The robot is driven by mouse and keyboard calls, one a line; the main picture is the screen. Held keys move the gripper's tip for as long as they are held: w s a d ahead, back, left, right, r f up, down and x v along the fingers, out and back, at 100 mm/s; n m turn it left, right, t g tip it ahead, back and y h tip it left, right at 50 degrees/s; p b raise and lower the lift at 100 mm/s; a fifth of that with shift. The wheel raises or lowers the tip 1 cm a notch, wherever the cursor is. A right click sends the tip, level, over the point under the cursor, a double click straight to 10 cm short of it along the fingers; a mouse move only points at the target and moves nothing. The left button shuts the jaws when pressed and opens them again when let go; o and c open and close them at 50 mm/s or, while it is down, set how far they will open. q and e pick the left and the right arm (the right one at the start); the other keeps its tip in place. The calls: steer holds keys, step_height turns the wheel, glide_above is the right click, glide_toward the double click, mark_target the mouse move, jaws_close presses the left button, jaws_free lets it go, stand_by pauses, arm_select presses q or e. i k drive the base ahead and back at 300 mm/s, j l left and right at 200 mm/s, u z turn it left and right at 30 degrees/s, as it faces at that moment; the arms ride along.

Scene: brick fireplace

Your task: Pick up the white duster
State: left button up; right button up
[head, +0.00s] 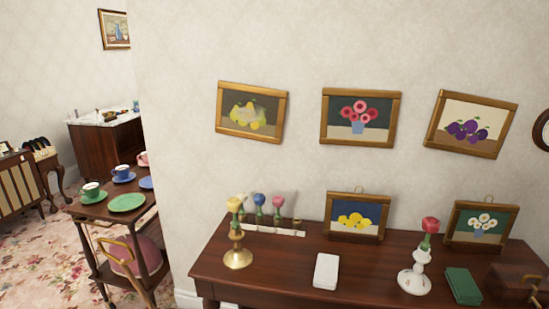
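A small white rectangular item (326,271), which looks like the white duster, lies flat on the dark wooden table (262,272) near its front, left of the middle. Nothing covers it. A green item (463,285) of similar shape lies further right on the same table. Neither of my grippers is in the head view.
Small framed pictures (355,217) and a flower rack (267,230) stand behind. A tea trolley (95,208) with cups is at left.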

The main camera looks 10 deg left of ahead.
mark_target(326, 272)
steer(key=i+l+u, duration=0.15)
steer(key=l+u, duration=0.15)
steer(key=i+l+u, duration=0.1)
steer(key=l+u, duration=0.15)
steer(key=i+l+u, duration=0.1)
steer(key=l+u, duration=0.2)
steer(key=l, duration=0.2)
steer(key=l+u, duration=0.3)
steer(key=i+l, duration=0.05)
steer(key=l, duration=0.05)
